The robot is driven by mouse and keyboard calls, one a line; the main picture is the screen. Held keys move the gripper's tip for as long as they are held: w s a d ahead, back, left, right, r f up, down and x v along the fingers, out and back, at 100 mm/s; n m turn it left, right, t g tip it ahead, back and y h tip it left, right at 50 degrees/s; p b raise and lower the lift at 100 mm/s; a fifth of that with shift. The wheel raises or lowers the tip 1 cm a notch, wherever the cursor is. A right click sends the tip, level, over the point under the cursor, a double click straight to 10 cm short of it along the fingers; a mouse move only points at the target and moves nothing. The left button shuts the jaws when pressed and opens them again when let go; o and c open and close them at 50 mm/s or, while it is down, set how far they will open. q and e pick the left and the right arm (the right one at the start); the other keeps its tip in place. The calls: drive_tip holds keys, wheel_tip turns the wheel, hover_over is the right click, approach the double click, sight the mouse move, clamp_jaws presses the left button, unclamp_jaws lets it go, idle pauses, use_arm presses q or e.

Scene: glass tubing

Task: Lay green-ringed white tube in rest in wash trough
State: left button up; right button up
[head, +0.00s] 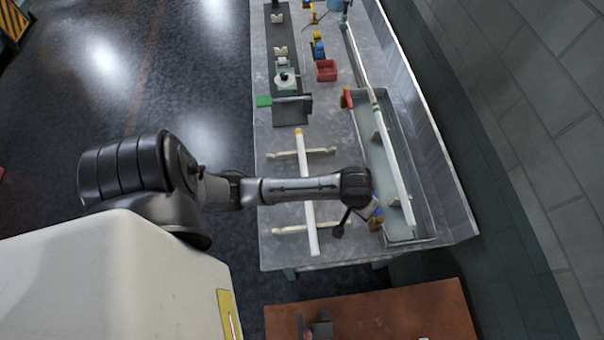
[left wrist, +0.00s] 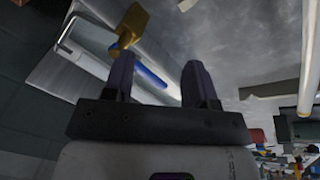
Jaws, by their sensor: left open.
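The white tube with a green ring (head: 395,160) lies lengthwise along the wash trough (head: 418,232). Its green ring is near the far end, and small tan rests show beneath it. It appears to lie on these rests, but exact contact is too small to tell. My left gripper (head: 356,222) is over the trough's near left edge, left of the tube's near end and apart from it. In the left wrist view its two fingers (left wrist: 160,82) are spread with nothing held. A yellow block (left wrist: 131,24) and a blue bar (left wrist: 150,76) show beyond them. My right gripper is not in view.
A yellow-ended white tube (head: 304,165) lies on two tan supports left of the trough. A red bin (head: 326,70) and a dark rail with fixtures (head: 291,110) stand farther back. A backsplash borders the table's right side. A brown surface (head: 400,308) lies in front.

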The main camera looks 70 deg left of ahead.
use_arm(q)
drive_tip(key=s+d+r+m+t, duration=0.1)
drive_tip(key=s+m, duration=0.6)
drive_tip(key=s, duration=1.1)
drive_tip(key=shift+d+r+m+y, duration=0.35)
drive_tip(key=shift+d+r, duration=0.35)
drive_tip(key=shift+r, duration=0.25)
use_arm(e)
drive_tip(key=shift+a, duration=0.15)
